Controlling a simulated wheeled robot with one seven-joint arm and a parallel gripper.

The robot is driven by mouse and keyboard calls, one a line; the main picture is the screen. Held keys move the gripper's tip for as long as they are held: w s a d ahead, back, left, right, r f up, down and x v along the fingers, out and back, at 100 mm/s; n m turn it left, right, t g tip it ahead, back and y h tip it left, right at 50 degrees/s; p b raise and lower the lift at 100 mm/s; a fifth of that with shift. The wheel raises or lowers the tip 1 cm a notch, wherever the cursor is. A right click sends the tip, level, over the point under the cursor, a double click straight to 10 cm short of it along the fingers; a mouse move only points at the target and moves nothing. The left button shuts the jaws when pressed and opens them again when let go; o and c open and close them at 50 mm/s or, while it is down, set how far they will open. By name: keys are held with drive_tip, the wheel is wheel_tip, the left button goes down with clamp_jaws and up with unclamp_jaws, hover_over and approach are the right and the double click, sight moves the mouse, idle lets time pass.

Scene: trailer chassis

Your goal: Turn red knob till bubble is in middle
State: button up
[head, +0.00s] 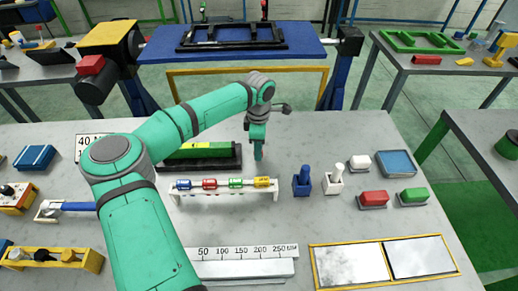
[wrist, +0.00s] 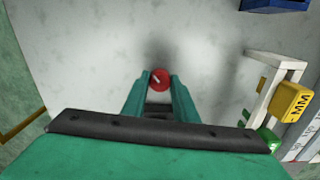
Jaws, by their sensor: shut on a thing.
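The red knob (wrist: 160,79) is small and round with a pale line across its face. In the wrist view it sits between the two teal fingertips of my gripper (wrist: 160,81), which is shut on it. In the head view my gripper (head: 258,154) points down at the right end of a long black base (head: 238,162) with a bright green bar (head: 205,150) on it, probably the level. My arm covers part of its left side. I cannot make out the bubble, and the knob is hidden in the head view.
A white rack (head: 220,198) with several coloured cylinders stands just in front. Blue (head: 302,182) and white (head: 333,182) holders and red (head: 373,198) and green (head: 413,195) blocks stand to the right. A ruler (head: 245,254) and yellow-framed panels (head: 345,270) lie nearer.

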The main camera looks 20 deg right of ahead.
drive_tip(key=m, duration=0.5)
drive_tip(key=shift+m, duration=0.3)
drive_tip(key=m, duration=0.5)
drive_tip(key=shift+a+m, duration=0.1)
drive_tip(key=shift+m, duration=0.2)
drive_tip(key=o, duration=1.1)
drive_tip(key=shift+c, duration=0.2)
drive_tip(key=shift+r, duration=0.1)
wheel_tip(320, 180, up, 11)
